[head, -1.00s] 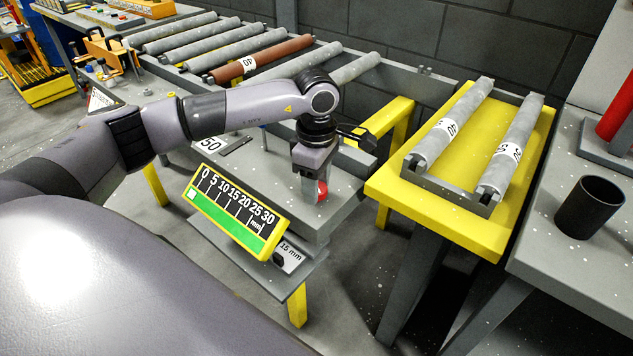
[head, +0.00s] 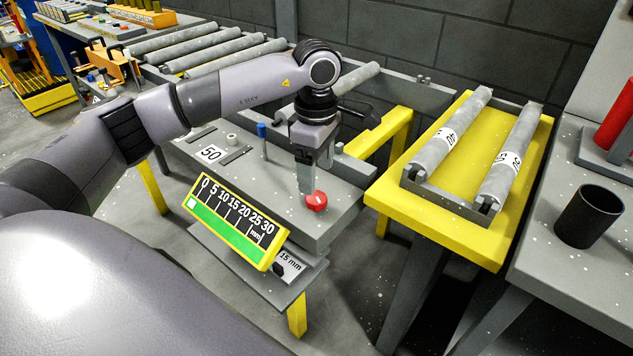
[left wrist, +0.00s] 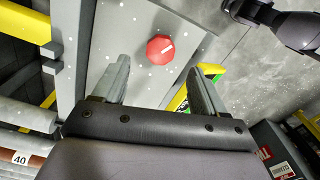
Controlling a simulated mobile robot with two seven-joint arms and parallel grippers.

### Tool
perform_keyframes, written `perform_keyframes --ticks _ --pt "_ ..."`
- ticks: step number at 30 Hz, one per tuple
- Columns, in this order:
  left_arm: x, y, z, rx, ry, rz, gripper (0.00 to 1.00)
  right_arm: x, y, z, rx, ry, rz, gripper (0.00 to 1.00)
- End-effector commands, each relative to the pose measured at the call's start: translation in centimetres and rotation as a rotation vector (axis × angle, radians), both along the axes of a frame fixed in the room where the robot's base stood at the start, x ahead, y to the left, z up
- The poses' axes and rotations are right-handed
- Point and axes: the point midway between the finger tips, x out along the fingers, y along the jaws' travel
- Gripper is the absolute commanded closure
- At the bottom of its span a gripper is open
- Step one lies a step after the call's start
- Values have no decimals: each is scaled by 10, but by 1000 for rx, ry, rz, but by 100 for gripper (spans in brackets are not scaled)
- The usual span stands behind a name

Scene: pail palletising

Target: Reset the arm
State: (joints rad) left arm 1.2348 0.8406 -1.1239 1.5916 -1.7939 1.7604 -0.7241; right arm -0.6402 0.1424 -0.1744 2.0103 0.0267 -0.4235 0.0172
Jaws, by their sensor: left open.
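My left gripper (head: 314,178) is open and empty, pointing down just above the red knob (head: 316,201) on the grey bench (head: 335,212). My right gripper is not seen.
A yellow-framed scale display (head: 236,222) stands at the bench front, above a "15 mm" plate (head: 290,266). A yellow table (head: 455,231) with two grey rollers in a cradle stands to the right. A black cup (head: 588,212) is farther right. A blue peg (head: 262,140) is behind.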

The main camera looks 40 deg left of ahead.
Motion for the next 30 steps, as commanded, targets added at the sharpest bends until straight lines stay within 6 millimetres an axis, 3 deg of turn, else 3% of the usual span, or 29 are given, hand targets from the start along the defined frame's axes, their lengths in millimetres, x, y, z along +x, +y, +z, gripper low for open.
perform_keyframes --ticks 6,19,22,26,30 --pt "0 0 11 0 1 -1 28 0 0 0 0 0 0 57" --pt "0 -1 10 0 1 -1 28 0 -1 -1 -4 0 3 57" --pt "-2 -9 7 -29 8 -6 28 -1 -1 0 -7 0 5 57" --pt "-12 -50 -10 -184 42 -17 28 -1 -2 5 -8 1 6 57" --pt "-37 -127 -25 -495 129 15 28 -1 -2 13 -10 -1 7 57"
